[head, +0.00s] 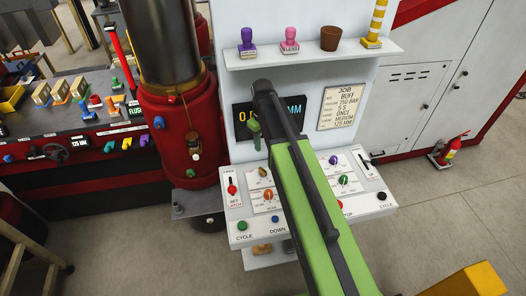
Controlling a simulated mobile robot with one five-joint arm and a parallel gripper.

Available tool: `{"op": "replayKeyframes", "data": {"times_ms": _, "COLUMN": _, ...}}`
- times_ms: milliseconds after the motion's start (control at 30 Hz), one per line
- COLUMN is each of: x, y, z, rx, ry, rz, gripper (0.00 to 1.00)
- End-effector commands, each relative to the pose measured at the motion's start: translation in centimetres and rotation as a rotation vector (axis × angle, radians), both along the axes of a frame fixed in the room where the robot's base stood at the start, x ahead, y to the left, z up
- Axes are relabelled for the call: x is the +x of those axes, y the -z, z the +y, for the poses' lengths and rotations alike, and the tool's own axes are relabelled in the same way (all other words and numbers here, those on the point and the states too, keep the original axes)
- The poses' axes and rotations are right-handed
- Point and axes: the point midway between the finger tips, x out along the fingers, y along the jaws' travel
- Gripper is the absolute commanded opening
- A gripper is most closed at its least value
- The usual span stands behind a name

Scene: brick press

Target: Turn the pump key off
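A small key-like fitting with a pale tag (195,148) is on the front of the red cylindrical housing (165,130), left of the white control panel. It is too small to tell for sure that this is the pump key, or which way it is turned. My green arm reaches up across the panel from the bottom right. My gripper (255,131) appears at its far end, in front of the dark display (242,118), right of the fitting and apart from it. Its fingers are too small and blended to tell open from shut. My arm hides the panel's middle.
The white control panel (240,228) has several knobs, levers and buttons. A shelf (300,56) above holds stamps and a brown cup (331,38). A job card (342,107) is right of the display.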

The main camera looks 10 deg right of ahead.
Motion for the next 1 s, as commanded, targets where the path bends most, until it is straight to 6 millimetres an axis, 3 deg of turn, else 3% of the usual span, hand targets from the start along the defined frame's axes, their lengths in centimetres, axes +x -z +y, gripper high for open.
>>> {"op": "replayKeyframes", "data": {"times_ms": 200, "x": 0.1, "y": 0.1, "z": -0.5, "rx": 0.000, "ry": 0.002, "rz": 0.000, "gripper": 0.36}}
{"op": "replayKeyframes", "data": {"times_ms": 367, "x": 0.1, "y": 1.5, "z": -0.7, "rx": 0.000, "ry": 0.007, "rz": 0.000, "gripper": 0.36}}
{"op": "replayKeyframes", "data": {"times_ms": 1000, "x": 0.1, "y": 14.0, "z": -1.0, "rx": 0.000, "ry": 0.011, "rz": 0.000, "gripper": 0.36}}
